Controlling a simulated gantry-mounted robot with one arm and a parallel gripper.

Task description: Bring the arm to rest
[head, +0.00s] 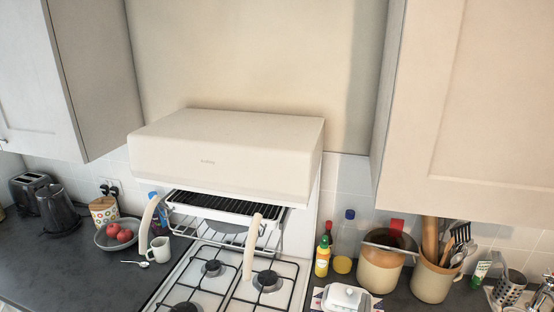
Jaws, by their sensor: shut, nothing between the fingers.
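My arm and my gripper do not show in the head view, so I cannot see where they are or how they stand. No washer shows in this view either.
A white cooker hood-like grill unit (228,155) stands over a gas hob (220,270), with two pale curved handles in front. Dark worktop (95,265) on the left holds a kettle (57,210) and fruit bowl (112,240). Utensil pots (432,279) crowd the right. Cupboards (480,100) hang above.

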